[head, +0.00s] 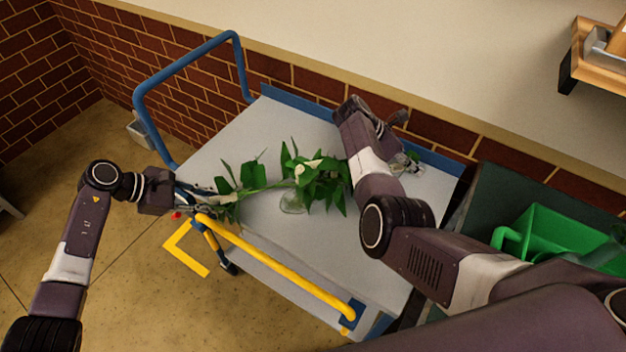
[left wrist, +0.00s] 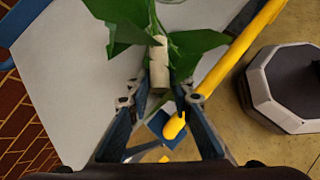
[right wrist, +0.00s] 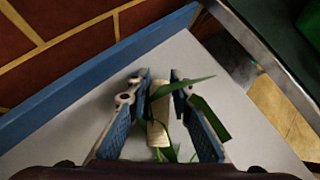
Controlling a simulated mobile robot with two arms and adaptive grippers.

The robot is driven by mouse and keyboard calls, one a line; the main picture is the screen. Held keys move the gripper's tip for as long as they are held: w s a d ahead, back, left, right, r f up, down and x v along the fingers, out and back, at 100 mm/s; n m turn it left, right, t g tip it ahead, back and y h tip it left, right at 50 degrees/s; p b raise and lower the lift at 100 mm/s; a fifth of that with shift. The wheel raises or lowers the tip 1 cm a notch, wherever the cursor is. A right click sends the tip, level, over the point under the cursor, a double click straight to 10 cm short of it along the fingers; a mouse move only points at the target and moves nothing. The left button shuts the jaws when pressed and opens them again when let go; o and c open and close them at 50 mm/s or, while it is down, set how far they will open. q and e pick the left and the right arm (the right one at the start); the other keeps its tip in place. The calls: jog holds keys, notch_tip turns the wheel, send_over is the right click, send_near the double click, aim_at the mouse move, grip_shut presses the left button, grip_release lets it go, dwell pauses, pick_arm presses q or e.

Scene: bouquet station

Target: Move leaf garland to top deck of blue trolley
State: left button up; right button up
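The leaf garland (head: 321,181) stretches across the blue trolley's grey top deck (head: 270,130), its green leaves low over the deck. My left gripper (head: 193,203) is at the deck's left front corner. In the left wrist view the garland's pale end (left wrist: 158,64) lies between the fingertips, with a narrow gap visible at each side. My right gripper (right wrist: 160,80) is over the deck near its far blue rim. Its fingers stand around the other pale end (right wrist: 160,118), very close to it; a leaf covers part of one finger, so contact is unclear.
A yellow bar (head: 275,262) runs along the trolley's front, close to my left gripper. A blue push handle (head: 185,59) rises at the left end. A green bin (head: 555,235) stands at the right. A brick wall (head: 290,72) is behind the trolley.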

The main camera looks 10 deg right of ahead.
pick_arm(q)
jog(key=shift+o, duration=1.3)
jog(key=shift+r, duration=0.1)
pick_arm(e)
jog(key=shift+o, duration=1.2)
jog(key=shift+r, duration=0.1)
